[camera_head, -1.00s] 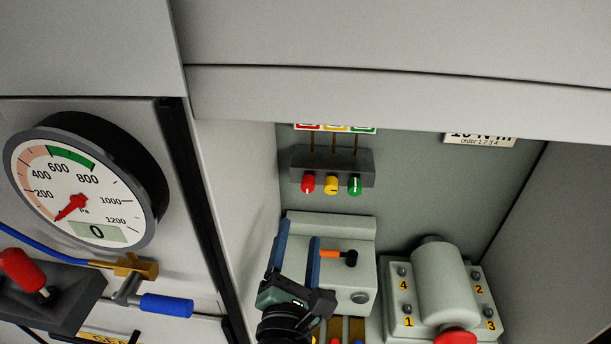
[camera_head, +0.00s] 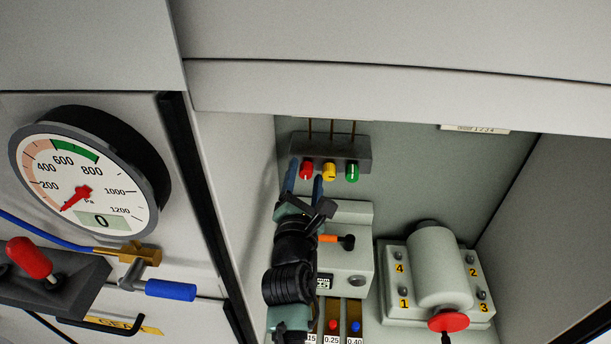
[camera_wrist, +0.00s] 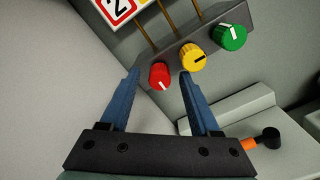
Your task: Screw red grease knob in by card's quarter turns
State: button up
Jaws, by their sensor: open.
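The red knob (camera_head: 306,171) sits at the left end of a dark block (camera_head: 345,148) on the cabinet's back wall, with a white mark on its face. It also shows in the wrist view (camera_wrist: 160,75), with its white mark pointing toward the lower right. Beside it are a yellow knob (camera_head: 329,171) and a green knob (camera_head: 352,172). My gripper (camera_head: 304,177) is open, its blue fingers on either side of the red knob. In the wrist view my gripper (camera_wrist: 160,75) frames the red knob between its fingertips; contact cannot be told. The card is partly visible in the wrist view (camera_wrist: 116,10), showing a "2".
Below the block is a pale box with an orange-and-black lever (camera_head: 335,239). A motor-like cylinder (camera_head: 440,266) with a red disc stands at the right. A gauge (camera_head: 85,188) reading 0 and a blue-handled valve (camera_head: 170,289) are at the left.

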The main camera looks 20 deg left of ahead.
jog(key=shift+w, duration=0.1)
grip_shut()
dwell(0.3)
jog(key=shift+m, duration=0.4)
